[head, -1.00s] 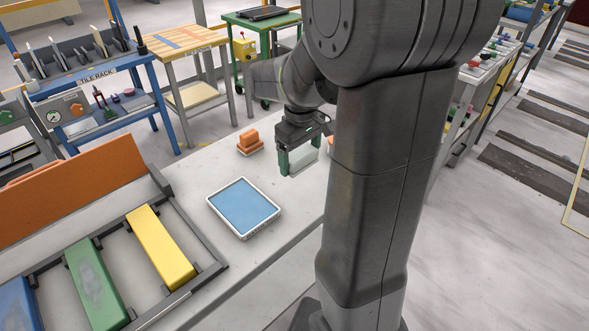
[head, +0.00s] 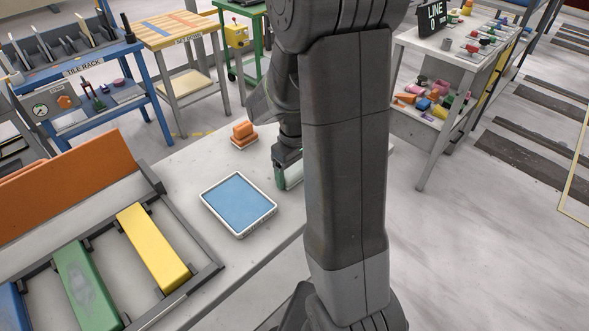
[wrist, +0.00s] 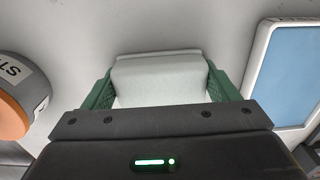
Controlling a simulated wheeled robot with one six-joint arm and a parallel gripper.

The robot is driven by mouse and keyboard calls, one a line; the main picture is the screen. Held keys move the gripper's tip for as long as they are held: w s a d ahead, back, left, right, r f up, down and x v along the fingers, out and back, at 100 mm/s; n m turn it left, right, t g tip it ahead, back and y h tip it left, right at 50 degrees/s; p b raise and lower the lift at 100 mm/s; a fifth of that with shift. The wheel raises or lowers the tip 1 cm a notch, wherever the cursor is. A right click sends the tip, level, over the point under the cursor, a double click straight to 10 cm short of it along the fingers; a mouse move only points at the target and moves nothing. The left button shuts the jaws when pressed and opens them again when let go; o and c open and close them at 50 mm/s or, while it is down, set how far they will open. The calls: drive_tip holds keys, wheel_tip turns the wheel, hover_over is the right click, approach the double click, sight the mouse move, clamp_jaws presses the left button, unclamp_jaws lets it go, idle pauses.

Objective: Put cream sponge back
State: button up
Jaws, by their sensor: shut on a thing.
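The cream sponge (wrist: 158,78) is a pale block with rounded edges in the wrist view, lying between the two green fingers of my gripper (wrist: 160,92). The gripper is shut on it. In the head view my gripper (head: 288,178) points down over the pale slab, right of the blue-topped tray (head: 238,203); a pale bit of the sponge shows at its fingers, and my arm hides the rest. I cannot tell whether the sponge touches the slab.
The tray's white rim (wrist: 257,65) is close on the right in the wrist view. An orange-sided round thing with lettering (wrist: 20,75) is at the left. An orange block (head: 243,130) stands behind the tray. A rack with yellow (head: 153,245), green and blue bars is at left.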

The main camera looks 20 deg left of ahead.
sight(295, 168)
drive_tip(key=shift+f, duration=0.1)
drive_tip(key=o, duration=1)
drive_tip(key=shift+c, duration=0.2)
wheel_tip(295, 168, up, 12)
drive_tip(key=shift+r+p, duration=0.2)
drive_tip(key=shift+p, duration=0.1)
